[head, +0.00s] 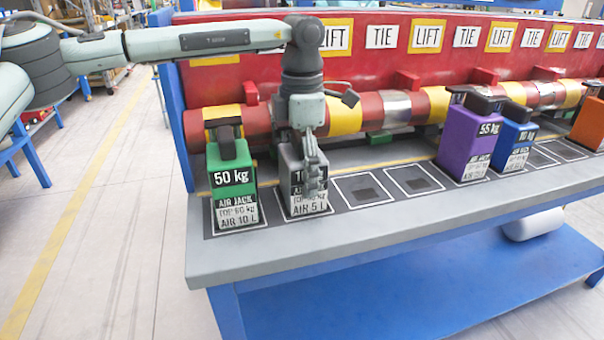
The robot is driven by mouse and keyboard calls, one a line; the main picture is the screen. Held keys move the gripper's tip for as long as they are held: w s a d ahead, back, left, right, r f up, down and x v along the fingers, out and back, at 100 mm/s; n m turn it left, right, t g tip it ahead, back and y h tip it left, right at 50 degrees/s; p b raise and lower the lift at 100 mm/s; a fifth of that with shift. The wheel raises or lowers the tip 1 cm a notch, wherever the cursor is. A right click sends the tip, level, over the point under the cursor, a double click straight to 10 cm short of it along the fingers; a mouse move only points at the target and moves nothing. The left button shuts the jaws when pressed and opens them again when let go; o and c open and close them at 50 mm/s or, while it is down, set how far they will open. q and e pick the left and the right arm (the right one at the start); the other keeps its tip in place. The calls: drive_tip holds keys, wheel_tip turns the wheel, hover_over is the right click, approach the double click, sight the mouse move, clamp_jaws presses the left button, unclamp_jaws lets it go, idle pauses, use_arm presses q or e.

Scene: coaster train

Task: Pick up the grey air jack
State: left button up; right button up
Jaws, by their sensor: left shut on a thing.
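The grey air jack (297,179) stands upright on a marked square of the grey bench, right of the green jack. Its label reads "AIR 5 L" on the lower front; the weight figure above is partly covered by a finger. My left gripper (311,180) reaches down over it from above and is shut on it. One finger lies across its front; the top of the jack and the other finger are hidden behind the gripper. The jack's base appears to rest on the bench. My right gripper is not in view.
A green 50 kg jack (232,180) stands close on the left. Two empty marked squares (414,180) lie to the right, then a purple jack (468,140), a blue jack (512,142) and an orange one (590,125). A red and yellow pipe (345,114) runs behind.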

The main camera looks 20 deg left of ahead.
use_arm(q)
drive_tip(key=c, duration=0.4)
drive_tip(key=shift+r, duration=0.1)
drive_tip(key=shift+c, duration=1.2)
drive_tip(key=shift+w+r, duration=0.1)
drive_tip(key=shift+r, duration=0.05)
